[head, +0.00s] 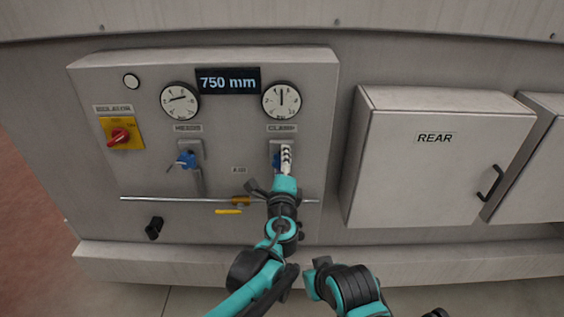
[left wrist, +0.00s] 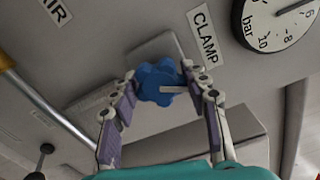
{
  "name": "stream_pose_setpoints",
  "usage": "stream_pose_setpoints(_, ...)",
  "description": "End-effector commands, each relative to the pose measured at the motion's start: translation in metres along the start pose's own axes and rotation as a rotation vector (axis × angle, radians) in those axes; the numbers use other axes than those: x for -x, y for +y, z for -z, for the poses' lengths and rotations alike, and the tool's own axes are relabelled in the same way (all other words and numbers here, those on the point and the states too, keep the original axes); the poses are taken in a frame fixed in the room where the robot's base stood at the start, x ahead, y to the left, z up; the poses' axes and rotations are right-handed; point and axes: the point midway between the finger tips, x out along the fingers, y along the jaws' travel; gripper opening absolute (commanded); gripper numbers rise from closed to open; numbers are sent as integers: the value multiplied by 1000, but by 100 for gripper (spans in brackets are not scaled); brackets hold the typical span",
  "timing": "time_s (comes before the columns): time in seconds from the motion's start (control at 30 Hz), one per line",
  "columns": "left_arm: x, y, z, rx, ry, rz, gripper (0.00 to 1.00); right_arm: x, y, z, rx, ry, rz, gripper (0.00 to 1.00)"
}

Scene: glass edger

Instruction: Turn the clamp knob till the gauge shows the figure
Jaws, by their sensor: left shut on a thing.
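The blue lobed clamp knob (left wrist: 158,78) sits under the CLAMP label (left wrist: 204,37) in the left wrist view, with a pale pointer towards the right finger. My left gripper (left wrist: 160,88) is shut on it, one finger on each side. In the head view my left gripper (head: 285,158) covers most of the clamp knob (head: 275,160). Above it the clamp gauge (head: 281,101) has its needle straight up. The same gauge (left wrist: 279,22) is cut off in the left wrist view, its needle near the 6, marked bar.
A second gauge (head: 180,101) and blue knob (head: 187,160) are at the left. A display (head: 228,81) reads 750 mm. A red-and-yellow switch (head: 120,134), a horizontal rod (head: 160,198) and a yellow lever (head: 228,211) are on the panel. A REAR cabinet (head: 430,165) stands to the right.

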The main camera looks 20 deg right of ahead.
Motion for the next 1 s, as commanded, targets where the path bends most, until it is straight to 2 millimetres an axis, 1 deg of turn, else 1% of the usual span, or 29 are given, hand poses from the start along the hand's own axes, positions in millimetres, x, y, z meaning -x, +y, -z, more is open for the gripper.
stream_pose_setpoints(0.27,0,0,0,0,1,0,17,0,0,0,0,0,0,0)
stream_pose_setpoints(0.3,0,0,0,0,1,0,48,0,0,0,0,0,0,0)
stream_pose_setpoints(0.37,0,0,0,1,1,0,64,0,0,0,0,0,0,0)
stream_pose_setpoints(0.4,0,0,0,1,1,0,67,0,0,0,0,0,0,0)
stream_pose_setpoints(0.67,0,0,0,1,0,0,67,0,0,0,0,0,0,0)
stream_pose_setpoints(0.77,5,0,0,1,1,0,67,0,0,0,0,0,0,0)
stream_pose_setpoints(0.87,18,0,1,1,2,1,67,0,0,0,0,0,0,0)
stream_pose_setpoints(1.0,47,0,1,1,3,1,67,0,0,0,0,0,0,0)
